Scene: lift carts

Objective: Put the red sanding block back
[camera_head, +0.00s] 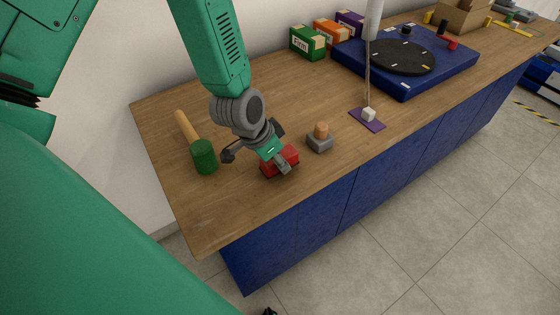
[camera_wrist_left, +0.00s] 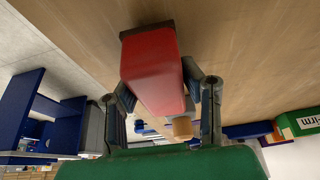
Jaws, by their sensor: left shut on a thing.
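The red sanding block (camera_head: 280,162) is at my left gripper (camera_head: 268,155), over the wooden bench near its front edge. In the left wrist view the red block (camera_wrist_left: 152,68) lies between the two fingers of my left gripper (camera_wrist_left: 165,95), which is shut on it. The block has a dark strip along one end. I cannot tell whether it touches the bench top. My right gripper is not in view.
A grey block with a wooden knob (camera_head: 320,138) stands close to the right of the red block. A green-headed mallet (camera_head: 203,156) lies to the left. A purple pad (camera_head: 366,119) with a white cube, a blue turntable base (camera_head: 405,85) and small boxes (camera_head: 308,42) are farther right. The bench's near left corner is clear.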

